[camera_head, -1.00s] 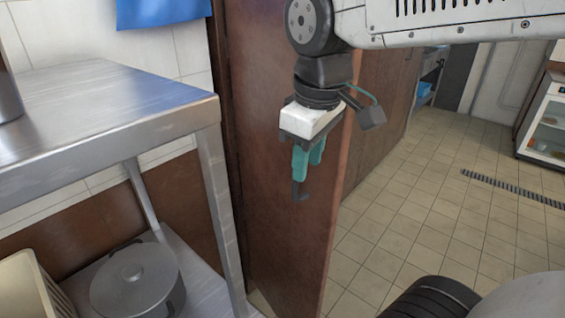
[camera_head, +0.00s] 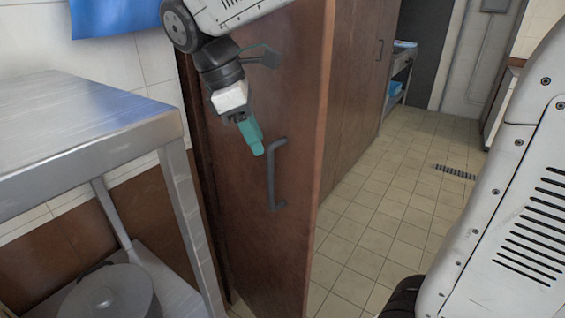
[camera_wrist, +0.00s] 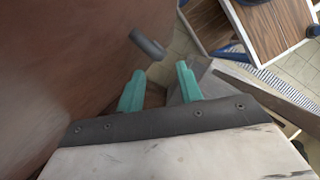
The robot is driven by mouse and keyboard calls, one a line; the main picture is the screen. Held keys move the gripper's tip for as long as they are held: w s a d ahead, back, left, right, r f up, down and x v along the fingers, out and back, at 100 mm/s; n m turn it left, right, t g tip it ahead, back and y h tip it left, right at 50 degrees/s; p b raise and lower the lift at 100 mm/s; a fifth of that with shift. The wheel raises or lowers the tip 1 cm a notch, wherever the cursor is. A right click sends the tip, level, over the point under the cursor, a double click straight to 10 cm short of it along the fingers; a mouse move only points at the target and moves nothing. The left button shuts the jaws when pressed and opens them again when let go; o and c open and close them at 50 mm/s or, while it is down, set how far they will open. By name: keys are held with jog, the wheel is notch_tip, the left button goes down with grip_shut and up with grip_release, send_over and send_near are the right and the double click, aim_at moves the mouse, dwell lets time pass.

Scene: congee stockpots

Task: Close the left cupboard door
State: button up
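The left cupboard door (camera_head: 245,70) is a tall reddish-brown wooden panel that stands swung open, its free edge toward the right. Its dark grey bar handle (camera_head: 277,175) is upright near that edge. My gripper (camera_head: 258,148), with teal fingers, is in front of the door, just up and left of the handle. In the wrist view the fingers (camera_wrist: 160,78) are spread with an empty gap between them. The handle (camera_wrist: 147,44) shows there beyond the fingertips, and the door face (camera_wrist: 65,60) fills the left side. I cannot tell whether a finger touches the door.
A steel table (camera_head: 80,125) stands close on the left, with a lidded pot (camera_head: 110,295) on its lower shelf. More brown cupboard doors (camera_head: 352,100) run back beyond the open door. Tiled floor (camera_head: 375,225) lies free to the right.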

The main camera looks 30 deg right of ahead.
jog(key=x, duration=0.8)
jog(key=shift+r, duration=0.1)
grip_shut()
